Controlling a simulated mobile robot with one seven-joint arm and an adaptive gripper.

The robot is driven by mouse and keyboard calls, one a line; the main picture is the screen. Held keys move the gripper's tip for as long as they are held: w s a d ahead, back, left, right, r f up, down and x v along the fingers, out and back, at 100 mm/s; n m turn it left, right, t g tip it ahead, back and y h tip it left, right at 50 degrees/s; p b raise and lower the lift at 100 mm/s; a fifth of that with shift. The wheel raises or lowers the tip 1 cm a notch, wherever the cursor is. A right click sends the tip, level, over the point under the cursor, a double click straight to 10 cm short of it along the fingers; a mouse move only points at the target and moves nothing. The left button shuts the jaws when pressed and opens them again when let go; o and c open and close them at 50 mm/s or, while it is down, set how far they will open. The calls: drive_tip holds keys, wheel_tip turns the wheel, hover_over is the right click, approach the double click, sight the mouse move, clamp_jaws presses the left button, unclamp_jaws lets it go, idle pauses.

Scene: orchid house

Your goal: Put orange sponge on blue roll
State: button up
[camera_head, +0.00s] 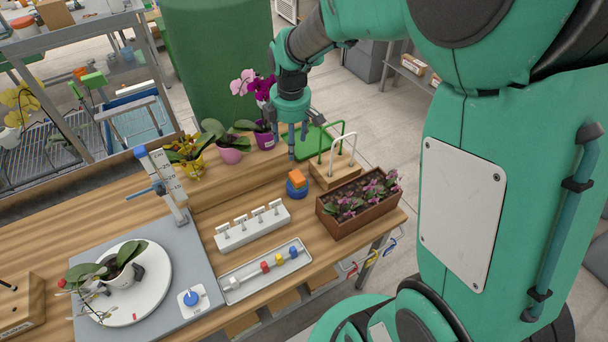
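The orange sponge (297,176) is a small block near the middle of the wooden table. It sits on top of the blue roll (297,190), which stands on the tabletop. The sponge looks slightly turned, and its underside is hidden. My gripper (297,143) hangs above and behind the sponge in the picture, pointing down. Its fingers are apart with nothing seen between them, and they appear clear of the sponge.
A wooden block with green and white hoops (335,172) stands right of the roll. A brown planter (345,224) is in front of it. A white rack (252,229) and a tray of coloured pieces (247,283) lie front left. Potted orchids (229,153) stand behind left.

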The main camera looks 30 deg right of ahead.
drive_tip(key=s+a+r+m+t, duration=0.2)
drive_tip(key=s+a+r+m, duration=0.4)
drive_tip(key=s+r, duration=0.55)
drive_tip(key=s+a+r+m+t, duration=0.1)
drive_tip(key=s+a+r+m, duration=0.1)
drive_tip(key=s, duration=0.5)
drive_tip(key=s+a+r+m+t, duration=0.1)
drive_tip(key=s+a+r+m, duration=0.1)
drive_tip(key=s+m, duration=0.3)
drive_tip(key=shift+s+r, duration=0.25)
drive_tip(key=shift+s, duration=0.65)
drive_tip(key=shift+f+b, duration=0.65)
